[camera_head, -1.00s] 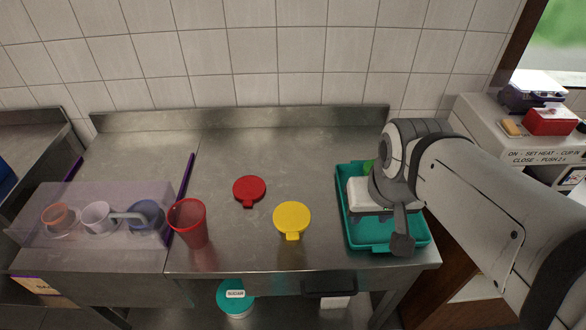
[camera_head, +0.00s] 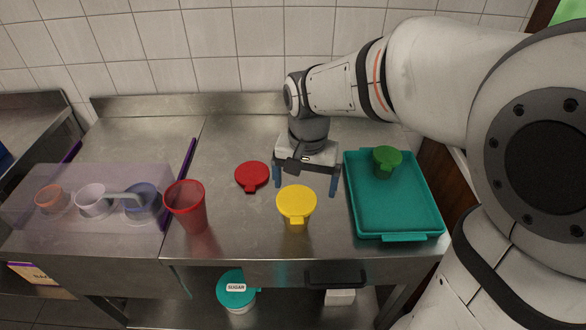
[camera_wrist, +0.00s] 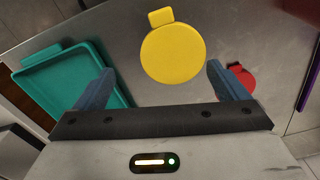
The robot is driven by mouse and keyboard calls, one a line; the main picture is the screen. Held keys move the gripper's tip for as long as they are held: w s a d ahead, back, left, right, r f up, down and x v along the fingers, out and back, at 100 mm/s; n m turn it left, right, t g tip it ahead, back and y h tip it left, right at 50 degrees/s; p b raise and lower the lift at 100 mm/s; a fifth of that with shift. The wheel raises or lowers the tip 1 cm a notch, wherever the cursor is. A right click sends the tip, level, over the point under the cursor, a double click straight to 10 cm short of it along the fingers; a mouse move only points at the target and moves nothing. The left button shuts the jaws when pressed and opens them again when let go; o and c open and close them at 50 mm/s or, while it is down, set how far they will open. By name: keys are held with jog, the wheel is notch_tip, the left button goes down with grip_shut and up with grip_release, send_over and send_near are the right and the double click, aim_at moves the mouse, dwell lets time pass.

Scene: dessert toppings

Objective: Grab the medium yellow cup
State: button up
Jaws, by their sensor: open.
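The yellow cup (camera_head: 296,203) stands on the steel counter, with its flat round yellow top and short tab facing the front edge. In the wrist view the yellow cup (camera_wrist: 173,53) sits ahead of the fingers, near the middle between them. My gripper (camera_head: 306,190) is just behind the cup in the head view, pointing down with its two blue fingers spread. The wrist view shows my gripper (camera_wrist: 160,82) open and empty, the fingers wider apart than the cup's top. Whether the fingertips reach down to the cup's height I cannot tell.
A red lidded item (camera_head: 252,175) lies left of my gripper. A teal tray (camera_head: 400,215) holding a green cup (camera_head: 385,160) is close on the right. A tall red cup (camera_head: 186,205) and a clear box (camera_head: 95,225) with small cups stand at left. The counter front is clear.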

aim_at(297, 199)
jog(key=shift+o, duration=0.6)
jog(key=shift+w+a+f, duration=0.25)
jog(key=shift+a+f, duration=0.15)
jog(key=shift+f, duration=0.15)
jog(key=shift+w+a+f, duration=0.2)
jog(key=shift+a+f, duration=0.2)
jog(key=shift+f, duration=0.1)
notch_tip(297, 199, down, 7)
jog(key=shift+w+f, duration=0.15)
jog(key=shift+c, duration=0.6)
jog(key=c, duration=0.8)
